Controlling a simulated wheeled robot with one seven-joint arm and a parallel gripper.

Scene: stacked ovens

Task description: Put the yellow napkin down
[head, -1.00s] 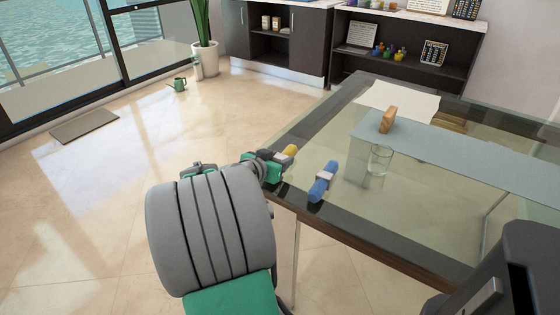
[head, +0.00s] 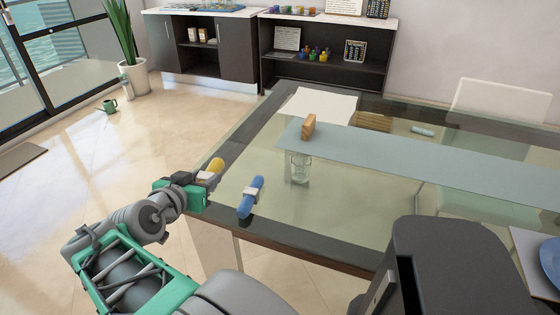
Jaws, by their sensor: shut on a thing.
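The yellow napkin (head: 214,167) is a small rolled bundle with a pale band. It is at the tip of my gripper (head: 204,178), by the left edge of the glass table (head: 225,225). My gripper is shut on the napkin; the fingers are small in view and partly hidden by the green wrist. Whether the napkin touches the glass I cannot tell. A blue rolled napkin (head: 251,197) with a white band lies on the table just to the right of it.
A white sheet (head: 320,105) lies at the back. Bare glass lies right of the blue napkin. A blue plate (head: 551,260) is at the right.

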